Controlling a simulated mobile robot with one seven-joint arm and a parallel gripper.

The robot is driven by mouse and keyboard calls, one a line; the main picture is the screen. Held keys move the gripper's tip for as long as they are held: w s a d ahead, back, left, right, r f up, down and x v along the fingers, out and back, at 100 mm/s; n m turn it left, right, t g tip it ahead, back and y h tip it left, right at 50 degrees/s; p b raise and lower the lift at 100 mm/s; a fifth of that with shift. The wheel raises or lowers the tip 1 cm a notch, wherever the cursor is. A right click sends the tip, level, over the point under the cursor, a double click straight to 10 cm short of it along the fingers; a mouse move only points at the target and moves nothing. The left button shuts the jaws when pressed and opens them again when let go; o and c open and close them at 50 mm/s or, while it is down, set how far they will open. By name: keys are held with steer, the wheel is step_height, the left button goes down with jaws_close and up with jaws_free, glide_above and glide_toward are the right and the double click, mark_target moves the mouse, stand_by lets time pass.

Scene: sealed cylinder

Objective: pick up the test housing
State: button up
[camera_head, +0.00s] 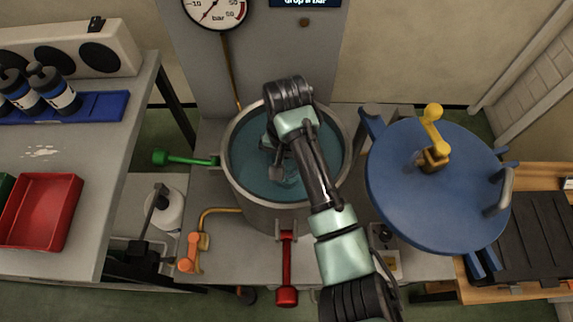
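My arm reaches over the open round vessel (229,178), which holds blue-green water. My gripper (279,174) points down inside the rim, at or just above the water near the middle. It is small and partly covered by my own wrist, so its fingers do not show clearly. I cannot make out the test housing for certain. A pale, blurred patch shows in the water beside the gripper, and I cannot tell whether it is the housing or a reflection.
The blue lid (409,204) with a yellow handle (433,122) is swung open at right. A green lever (180,158), an orange valve (190,252) and a red lever (287,270) surround the vessel. A pressure gauge (216,8) stands behind. A red tray (42,212) sits on the left table.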

steer(key=c, duration=1.6)
steer(key=shift+r, duration=0.1)
